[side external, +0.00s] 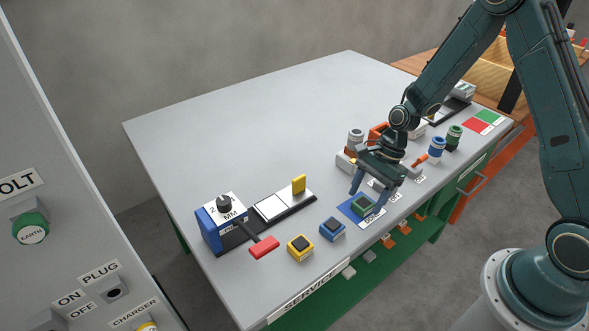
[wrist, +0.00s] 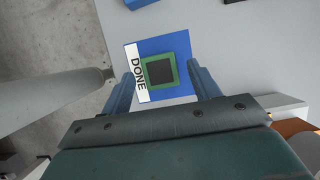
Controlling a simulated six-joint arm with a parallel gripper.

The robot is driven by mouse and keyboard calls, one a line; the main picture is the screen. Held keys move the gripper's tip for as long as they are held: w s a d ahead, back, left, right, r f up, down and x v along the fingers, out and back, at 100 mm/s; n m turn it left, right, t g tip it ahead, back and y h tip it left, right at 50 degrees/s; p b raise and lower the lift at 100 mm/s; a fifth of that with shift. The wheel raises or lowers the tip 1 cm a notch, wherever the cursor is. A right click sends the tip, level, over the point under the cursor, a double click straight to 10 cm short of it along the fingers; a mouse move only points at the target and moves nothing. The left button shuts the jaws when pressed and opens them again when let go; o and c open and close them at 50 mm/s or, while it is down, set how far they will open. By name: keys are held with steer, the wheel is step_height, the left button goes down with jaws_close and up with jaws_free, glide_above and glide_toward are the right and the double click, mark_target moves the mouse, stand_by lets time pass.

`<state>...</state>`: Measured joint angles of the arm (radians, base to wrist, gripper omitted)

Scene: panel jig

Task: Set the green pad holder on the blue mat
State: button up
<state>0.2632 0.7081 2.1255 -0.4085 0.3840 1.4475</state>
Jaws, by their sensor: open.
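The green pad holder (side external: 363,206) with its dark pad sits on the blue mat (side external: 348,208). In the wrist view the green pad holder (wrist: 159,72) lies flat within the blue mat (wrist: 178,43), slightly turned. A white strip lettered DONE (wrist: 137,73) runs along one side of the mat. My gripper (side external: 373,190) is open above the mat. In the wrist view its two fingers (wrist: 162,85) stand apart on either side of the holder, with gaps between them and it.
A blue pad holder (side external: 332,229) and a yellow one (side external: 300,247) stand left of the mat. A red-handled device (side external: 264,247) is farther left. The table's back half is clear.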

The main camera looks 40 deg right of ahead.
steer(key=v, duration=1.1)
steer(key=shift+d+r, duration=0.1)
steer(key=s+a+r+n+t+h, duration=0.1)
steer(key=s+a+r+n, duration=0.1)
steer(key=s+r+n, duration=0.4)
steer(key=s+a+r+n+t+h, duration=0.1)
steer(key=r+n+h, duration=0.15)
steer(key=r, duration=0.45)
steer(key=s+a+r+n+t, duration=0.1)
steer(key=s+r+n+t, duration=0.2)
steer(key=s+r+n, duration=0.3)
steer(key=shift+s+n+t+h, duration=0.4)
steer(key=shift+s+n, duration=1.35)
steer(key=shift+s, duration=1.6)
steer(key=shift+a, duration=0.1)
